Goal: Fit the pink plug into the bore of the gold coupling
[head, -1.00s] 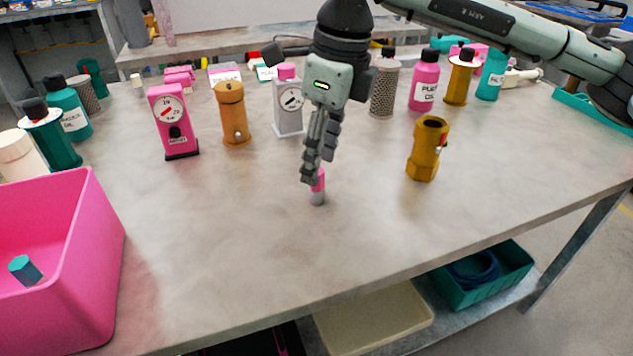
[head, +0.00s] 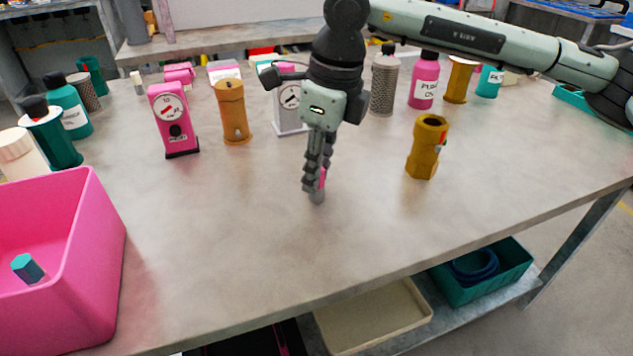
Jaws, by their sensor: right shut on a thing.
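The gold coupling (head: 424,152) stands upright on the table, right of my right gripper, with its dark open bore facing up. My right gripper (head: 315,185) points down with its fingers shut on the pink plug (head: 322,179). Only a strip of pink and the plug's grey lower end (head: 317,197) show; the fingers hide the rest. The plug is upright, low over the tabletop; I cannot tell whether its end touches the table. My left gripper is not in view.
A pink bin (head: 95,265) with a teal piece (head: 27,268) stands at the left front. A pink gauge (head: 174,120), an orange cylinder (head: 232,112) and several bottles stand behind the gripper. The table (head: 230,240) is clear in front and between plug and coupling.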

